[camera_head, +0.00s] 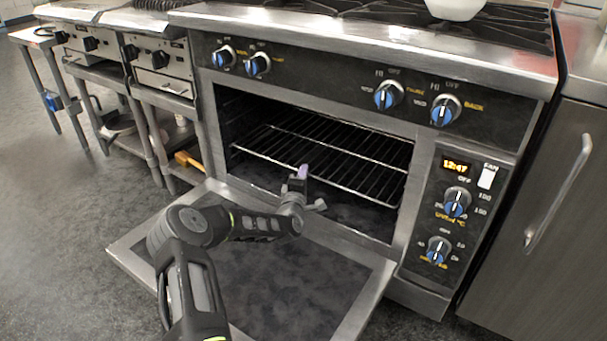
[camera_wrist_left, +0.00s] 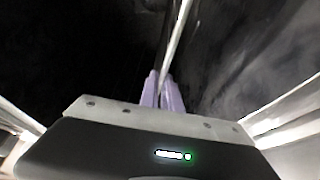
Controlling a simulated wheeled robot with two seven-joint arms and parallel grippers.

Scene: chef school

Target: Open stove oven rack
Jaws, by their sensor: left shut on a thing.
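The oven rack (camera_head: 262,157), a silver wire grid, lies level inside the dark oven cavity. The oven door (camera_head: 310,285) is lowered open in front of it. My left gripper (camera_head: 303,171) reaches over the door to the rack's front edge, near its middle. Its purple fingers, also in the left wrist view (camera_wrist_left: 164,90), are shut on the rack's front rail (camera_wrist_left: 177,42), a thin bright bar running away between the fingertips. The gripper and arm hide a little of the rail and part of the door. My right gripper is not in view.
Blue control knobs (camera_head: 388,95) line the front panel, with more beside the oven at right. A white bowl (camera_head: 455,8) sits on the stovetop. A steel cabinet (camera_head: 540,200) stands at right. Other cookers on stands are at left. The floor (camera_head: 60,230) at left is clear.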

